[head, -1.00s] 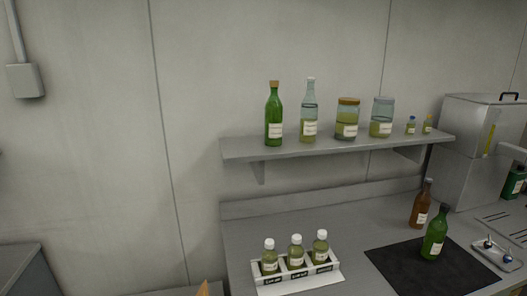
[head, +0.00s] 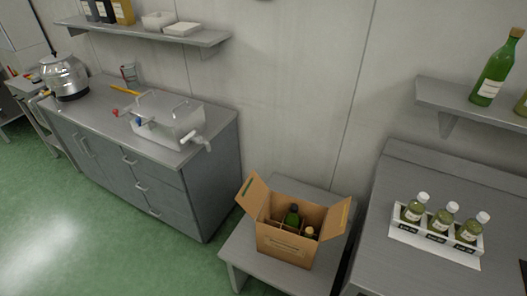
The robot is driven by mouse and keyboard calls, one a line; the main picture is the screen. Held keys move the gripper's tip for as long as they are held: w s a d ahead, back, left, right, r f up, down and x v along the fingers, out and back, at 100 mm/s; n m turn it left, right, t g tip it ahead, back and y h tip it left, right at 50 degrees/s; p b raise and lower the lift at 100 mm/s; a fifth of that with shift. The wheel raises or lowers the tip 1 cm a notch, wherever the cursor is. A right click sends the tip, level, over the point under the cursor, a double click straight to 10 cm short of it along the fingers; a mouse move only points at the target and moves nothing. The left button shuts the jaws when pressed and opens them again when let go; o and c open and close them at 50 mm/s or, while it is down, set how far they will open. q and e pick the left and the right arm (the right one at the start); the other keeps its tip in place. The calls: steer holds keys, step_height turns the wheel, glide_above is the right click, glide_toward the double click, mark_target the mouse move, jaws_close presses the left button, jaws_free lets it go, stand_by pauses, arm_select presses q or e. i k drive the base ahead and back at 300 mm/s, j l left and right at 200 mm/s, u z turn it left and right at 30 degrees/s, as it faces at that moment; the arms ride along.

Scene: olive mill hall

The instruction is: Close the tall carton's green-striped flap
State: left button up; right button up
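An open cardboard carton (head: 284,246) stands on a low grey table in the lower middle of the head view. Its left flap (head: 256,199) stands up and leans outward, with a small green stripe near its outer edge. Inside are dividers, a dark green bottle (head: 293,216) and a second bottle with a tan top (head: 310,233). Neither of my grippers shows in this view.
The low table (head: 262,272) has little bare top around the carton. A bench (head: 400,262) with a rack of small bottles (head: 436,238) stands close on the right. A drawer cabinet (head: 190,184) stands at left. Green floor (head: 110,235) is clear at lower left.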

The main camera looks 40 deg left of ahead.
mark_target(253, 194)
steer(key=k+u, duration=0.1)
steer(key=u, duration=1.15)
